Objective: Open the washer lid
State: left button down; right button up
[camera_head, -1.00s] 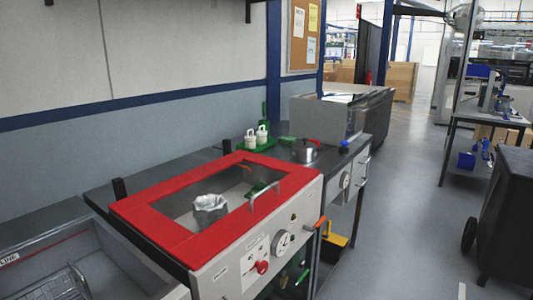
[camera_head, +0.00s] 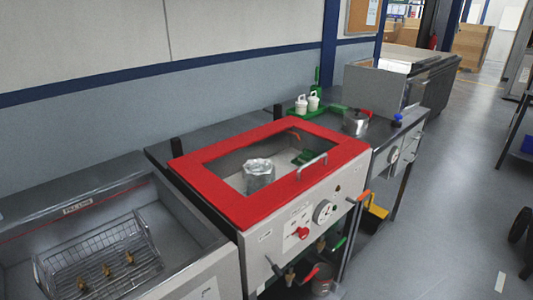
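The washer (camera_head: 278,238) is a grey box with a dial and a red knob on its front. Its red-framed lid (camera_head: 215,203) lies shut on top, with a clear window and a metal handle (camera_head: 312,166) at the front right edge. A round metal housing (camera_head: 259,175) shows through the window. Neither of my grippers is in the view.
A sink (camera_head: 190,285) with a wire basket (camera_head: 97,262) holding brass parts stands at left. Open floor (camera_head: 440,215) lies to the right.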

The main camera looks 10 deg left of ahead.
aim_at(244, 212)
jog(key=u, duration=0.35)
jog(key=i+l+u, duration=0.25)
jog(key=l+u, duration=0.25)
jog(key=l, duration=0.25)
jog(key=i+l+u, duration=0.25)
jog(key=l, duration=0.15)
jog(key=k, duration=0.1)
